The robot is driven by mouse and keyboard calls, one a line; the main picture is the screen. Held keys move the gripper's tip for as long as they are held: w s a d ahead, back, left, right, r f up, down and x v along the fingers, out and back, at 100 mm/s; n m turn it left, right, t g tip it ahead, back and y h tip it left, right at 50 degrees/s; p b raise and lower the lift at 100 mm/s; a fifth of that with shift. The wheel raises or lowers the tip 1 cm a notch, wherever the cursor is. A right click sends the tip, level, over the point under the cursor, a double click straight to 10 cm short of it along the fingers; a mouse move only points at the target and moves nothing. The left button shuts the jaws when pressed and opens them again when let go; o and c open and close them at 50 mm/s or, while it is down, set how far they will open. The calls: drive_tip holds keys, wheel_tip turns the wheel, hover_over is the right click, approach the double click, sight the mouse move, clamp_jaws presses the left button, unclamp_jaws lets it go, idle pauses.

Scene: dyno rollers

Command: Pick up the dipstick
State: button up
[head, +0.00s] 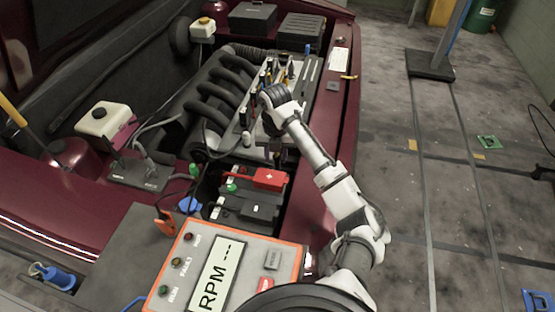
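I cannot single out the dipstick with certainty. Several slim upright pieces with yellow, black and blue tops (268,76) stand in a row on the engine, just beyond my wrist. My arm reaches over the near end of the engine (222,92). My wrist hides part of the engine top.
A control box with an RPM display (222,275) stands in front. The red fender (335,110) runs along the right; open floor lies beyond.

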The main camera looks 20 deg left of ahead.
clamp_jaws()
drive_tip(key=shift+r, duration=0.1)
idle(0.4)
